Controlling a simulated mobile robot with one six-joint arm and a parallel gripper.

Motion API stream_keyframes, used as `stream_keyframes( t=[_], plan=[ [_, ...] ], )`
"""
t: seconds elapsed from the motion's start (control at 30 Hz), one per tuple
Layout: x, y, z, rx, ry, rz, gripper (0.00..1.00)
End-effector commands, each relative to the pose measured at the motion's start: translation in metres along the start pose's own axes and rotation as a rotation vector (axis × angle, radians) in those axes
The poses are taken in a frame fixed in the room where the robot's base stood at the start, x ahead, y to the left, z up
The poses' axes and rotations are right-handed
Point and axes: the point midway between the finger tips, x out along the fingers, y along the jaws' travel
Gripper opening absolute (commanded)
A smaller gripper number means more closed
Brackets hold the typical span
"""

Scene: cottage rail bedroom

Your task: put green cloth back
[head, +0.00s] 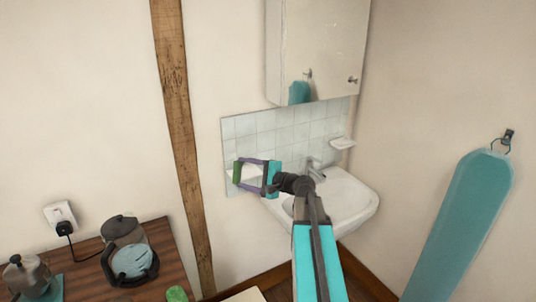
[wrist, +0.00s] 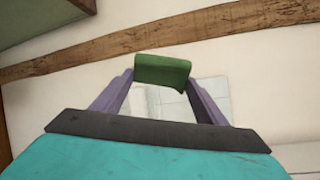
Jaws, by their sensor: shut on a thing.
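The green cloth (head: 237,172) is a small folded dark green piece. My gripper (head: 246,172) is shut on it, with the purple fingers reaching left and the cloth at their tips. In the head view it shows in front of the left edge of the tiled splashback (head: 240,127), up and left of the sink. The wrist view shows the cloth (wrist: 163,71) between the two fingertips of my gripper (wrist: 162,84), with pale tiles and wall behind. I cannot tell how far it is from the wall.
The white sink (head: 350,203) with its tap (head: 315,170) is behind my arm. A cabinet (head: 318,45) hangs above, and a small white dish (head: 342,142) is at right. A dark wood table (head: 172,262) holds a kettle (head: 127,250), a moka pot (head: 28,275) and a green item (head: 177,294). An ironing board (head: 465,215) hangs right.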

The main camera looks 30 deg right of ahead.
Motion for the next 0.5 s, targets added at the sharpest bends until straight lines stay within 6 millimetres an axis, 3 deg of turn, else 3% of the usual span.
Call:
stream_keyframes(
  t=[0.03,0.3,0.5],
  plan=[
    [0.007,0.022,0.015,-0.002,-0.037,0.017,0.49],
    [0.030,0.106,0.091,-0.034,-0.231,0.092,0.49],
    [0.036,0.164,0.152,-0.057,-0.374,0.146,0.49]
  ],
)
